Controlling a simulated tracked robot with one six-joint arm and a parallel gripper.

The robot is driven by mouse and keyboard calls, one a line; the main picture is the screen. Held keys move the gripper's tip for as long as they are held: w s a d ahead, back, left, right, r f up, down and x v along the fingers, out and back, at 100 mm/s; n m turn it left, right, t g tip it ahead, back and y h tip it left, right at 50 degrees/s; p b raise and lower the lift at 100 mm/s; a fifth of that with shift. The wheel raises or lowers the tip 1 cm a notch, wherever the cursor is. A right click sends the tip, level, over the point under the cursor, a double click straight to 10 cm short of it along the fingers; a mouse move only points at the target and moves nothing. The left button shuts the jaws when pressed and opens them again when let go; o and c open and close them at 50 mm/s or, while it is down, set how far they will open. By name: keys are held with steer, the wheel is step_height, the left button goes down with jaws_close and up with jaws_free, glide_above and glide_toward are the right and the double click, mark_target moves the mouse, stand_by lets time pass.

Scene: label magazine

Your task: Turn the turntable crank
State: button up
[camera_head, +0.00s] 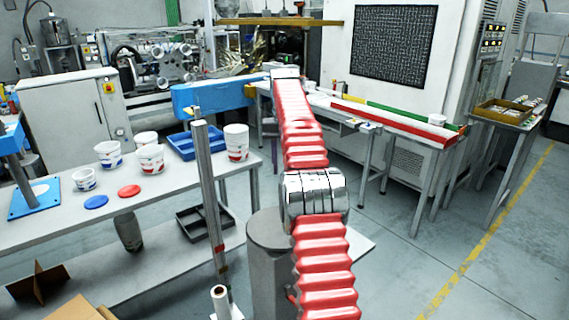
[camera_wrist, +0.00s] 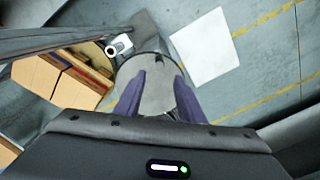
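A grey round pedestal (camera_head: 268,238) stands on the floor left of my red arm, which covers part of it in the head view. In the wrist view its round grey top (camera_wrist: 152,88) lies beyond and between the two purple fingers of my gripper (camera_wrist: 160,82). The fingers are apart and nothing is visibly clamped between them. A small dark shape shows near the base of the right finger; I cannot tell what it is. I cannot clearly identify a crank in either view.
A metal post (camera_head: 208,190) and a white roll (camera_head: 221,300) stand left of the pedestal. A white table (camera_head: 190,190) at left carries tubs and lids. A white sheet (camera_wrist: 205,47) lies on the floor; floor at right is clear.

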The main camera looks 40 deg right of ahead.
steer(key=shift+r, duration=0.4)
steer(key=shift+c, duration=0.4)
